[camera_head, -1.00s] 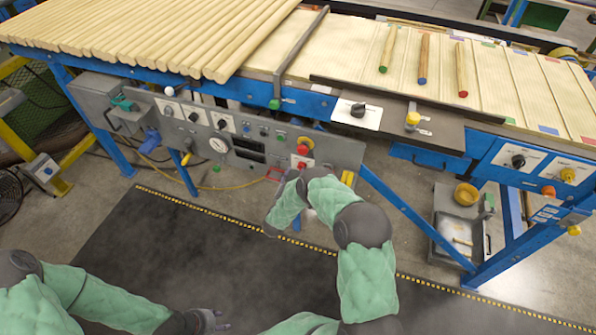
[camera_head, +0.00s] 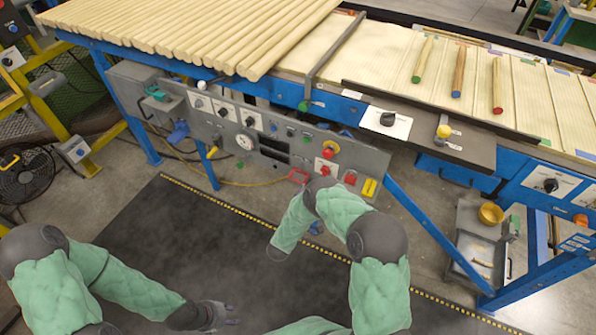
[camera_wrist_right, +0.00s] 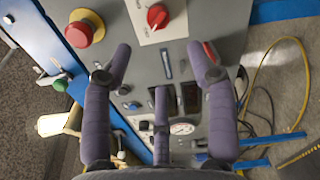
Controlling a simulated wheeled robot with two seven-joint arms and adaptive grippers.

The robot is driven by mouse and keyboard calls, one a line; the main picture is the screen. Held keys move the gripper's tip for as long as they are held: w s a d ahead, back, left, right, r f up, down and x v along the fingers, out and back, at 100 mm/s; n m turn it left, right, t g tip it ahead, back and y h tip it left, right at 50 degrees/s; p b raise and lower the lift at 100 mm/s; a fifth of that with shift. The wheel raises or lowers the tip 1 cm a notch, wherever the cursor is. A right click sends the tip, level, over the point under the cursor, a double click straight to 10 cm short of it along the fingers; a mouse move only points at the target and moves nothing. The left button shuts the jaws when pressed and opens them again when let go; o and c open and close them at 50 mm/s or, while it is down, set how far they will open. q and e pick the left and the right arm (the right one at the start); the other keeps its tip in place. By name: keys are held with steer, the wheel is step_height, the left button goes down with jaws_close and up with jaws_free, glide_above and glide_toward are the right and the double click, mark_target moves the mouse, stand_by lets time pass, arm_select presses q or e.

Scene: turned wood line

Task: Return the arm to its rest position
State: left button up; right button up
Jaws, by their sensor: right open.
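My right arm (camera_head: 342,207), in a green padded sleeve, is bent in front of the grey control panel (camera_head: 222,127). Its gripper is hidden in the head view. In the right wrist view, my right gripper (camera_wrist_right: 158,62) has its purple-grey fingers spread, with nothing between them. It faces the panel, with a red mushroom button (camera_wrist_right: 78,34) and a red knob (camera_wrist_right: 157,17) beyond the fingertips. My left gripper (camera_head: 222,314) is low over the dark mat, at the bottom of the head view. It touches nothing that I can see; its finger opening is unclear.
The blue-framed conveyor table carries a row of wooden rods (camera_head: 200,32) and three colour-tipped sticks (camera_head: 458,70). A blue diagonal leg (camera_head: 430,228) stands right of my right arm. A grey bin (camera_head: 480,252) sits lower right. The dark mat (camera_head: 170,240) is open floor.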

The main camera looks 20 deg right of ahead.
steer(key=s+a+f+m+g+y+p, duration=0.1)
steer(key=s+a+f+m+g+y, duration=0.1)
steer(key=s+a+f+m+y, duration=0.3)
steer(key=s+a+f+m+g+y+p, duration=0.1)
steer(key=a+f+m+g+y, duration=0.15)
steer(key=a+y, duration=0.4)
steer(key=s+a+r+m+g+y, duration=0.1)
steer(key=s+a+m+g+y, duration=0.2)
steer(key=s, duration=0.7)
steer(key=s+a+r+m+g+y, duration=0.2)
steer(key=s+a+m+g+y, duration=0.1)
steer(key=s, duration=0.8)
steer(key=shift+a+m+g, duration=0.45)
steer(key=shift+a+m, duration=0.1)
steer(key=shift+a, duration=0.4)
steer(key=c, duration=0.3)
steer(key=shift+d, duration=0.15)
steer(key=shift+c, duration=0.4)
